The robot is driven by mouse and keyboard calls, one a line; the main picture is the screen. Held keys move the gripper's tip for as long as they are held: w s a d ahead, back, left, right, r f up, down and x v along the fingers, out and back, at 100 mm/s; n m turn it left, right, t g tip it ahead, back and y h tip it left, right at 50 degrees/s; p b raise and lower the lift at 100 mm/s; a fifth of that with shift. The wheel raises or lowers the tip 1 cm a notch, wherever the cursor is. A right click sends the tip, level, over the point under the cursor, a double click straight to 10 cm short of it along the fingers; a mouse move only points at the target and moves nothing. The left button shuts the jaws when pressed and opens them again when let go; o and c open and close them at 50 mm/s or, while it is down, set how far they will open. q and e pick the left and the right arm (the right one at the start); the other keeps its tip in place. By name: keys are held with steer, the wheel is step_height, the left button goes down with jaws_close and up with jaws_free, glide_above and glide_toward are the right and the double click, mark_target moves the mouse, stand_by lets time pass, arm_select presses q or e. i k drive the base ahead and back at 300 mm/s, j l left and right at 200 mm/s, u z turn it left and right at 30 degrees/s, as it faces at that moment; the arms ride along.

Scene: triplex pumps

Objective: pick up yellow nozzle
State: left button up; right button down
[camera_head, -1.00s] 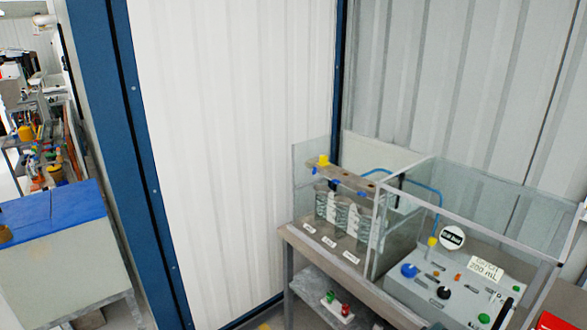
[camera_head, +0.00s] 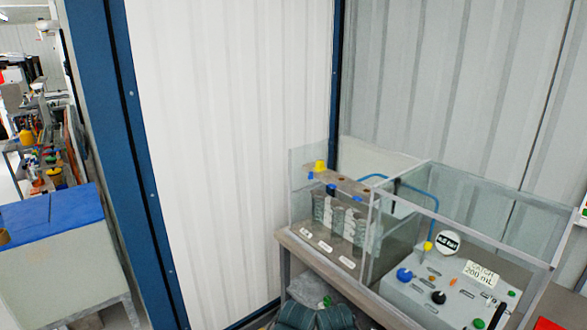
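A small yellow piece (camera_head: 320,166), which looks like the yellow nozzle, sits upright on top of the brown rack plate (camera_head: 348,183) at its left end. The rack stands inside a clear-walled case on the bench, above several grey-green ribbed cylinders (camera_head: 340,216). A second, smaller yellow piece (camera_head: 428,246) stands at the back left of the grey control panel, at the end of the blue tube. I cannot tell for certain which one is the nozzle. Neither of my grippers is in view.
The clear case (camera_head: 522,212) has raised walls around the rack and panel (camera_head: 420,288). A blue tube (camera_head: 430,195) arches behind. Dark green rounded objects (camera_head: 305,316) are low at the bench front, cut off. A blue-topped cabinet (camera_head: 48,216) stands left; white wall panels (camera_head: 235,150) rise behind.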

mark_target(320, 163)
steer(key=i+j, duration=0.35)
steer(key=i+j+z, duration=0.1)
steer(key=i+j, duration=0.2)
steer(key=j, duration=0.2)
steer(key=i+j, duration=0.35)
steer(key=j, duration=0.15)
steer(key=z, duration=1.25)
